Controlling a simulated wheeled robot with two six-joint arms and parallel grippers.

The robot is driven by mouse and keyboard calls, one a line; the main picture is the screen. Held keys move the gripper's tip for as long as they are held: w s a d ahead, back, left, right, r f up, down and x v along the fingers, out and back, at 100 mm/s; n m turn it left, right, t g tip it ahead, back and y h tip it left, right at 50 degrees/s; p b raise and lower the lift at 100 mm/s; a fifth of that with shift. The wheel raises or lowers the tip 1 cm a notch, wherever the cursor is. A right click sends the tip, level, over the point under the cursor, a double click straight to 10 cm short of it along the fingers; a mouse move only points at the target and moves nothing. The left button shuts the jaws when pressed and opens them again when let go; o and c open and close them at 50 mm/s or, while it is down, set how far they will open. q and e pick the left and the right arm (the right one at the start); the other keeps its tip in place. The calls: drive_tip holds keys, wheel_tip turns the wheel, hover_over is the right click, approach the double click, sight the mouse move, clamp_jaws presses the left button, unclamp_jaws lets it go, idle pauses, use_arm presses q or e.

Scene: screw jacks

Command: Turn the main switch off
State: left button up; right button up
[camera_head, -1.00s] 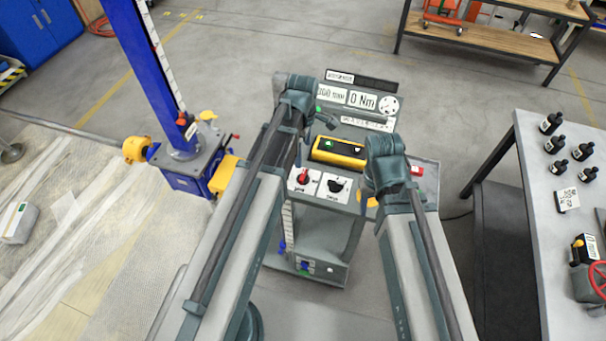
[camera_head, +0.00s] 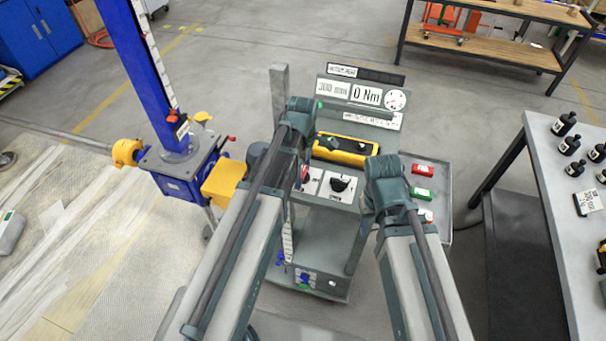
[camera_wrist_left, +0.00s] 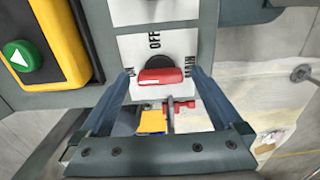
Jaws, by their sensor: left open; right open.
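The red main switch knob (camera_wrist_left: 160,77) sits on a white plate with the word OFF beside it, in the left wrist view. My left gripper (camera_wrist_left: 160,83) is open, with one finger on each side of the knob and a small gap at each side. In the head view the knob (camera_head: 305,174) is partly covered by my left arm, on the left of the console panel next to a black rotary knob (camera_head: 339,185). My right arm reaches over the console's right side; its gripper fingers are hidden.
A yellow control box with a green button (camera_wrist_left: 21,56) is close beside the switch plate. A blue screw jack (camera_head: 180,165) stands left of the console. Red and green boxes (camera_head: 422,180) lie on its right shelf. A table (camera_head: 548,220) with black bottles is at right.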

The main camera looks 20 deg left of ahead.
use_arm(q)
drive_tip(key=c, duration=1.4)
drive_tip(key=shift+m, duration=0.3)
drive_tip(key=m, duration=0.3)
drive_tip(key=shift+m, duration=0.3)
drive_tip(key=m, duration=0.4)
drive_tip(key=shift+m, duration=0.3)
drive_tip(key=m, duration=0.4)
drive_tip(key=shift+m, duration=2.5)
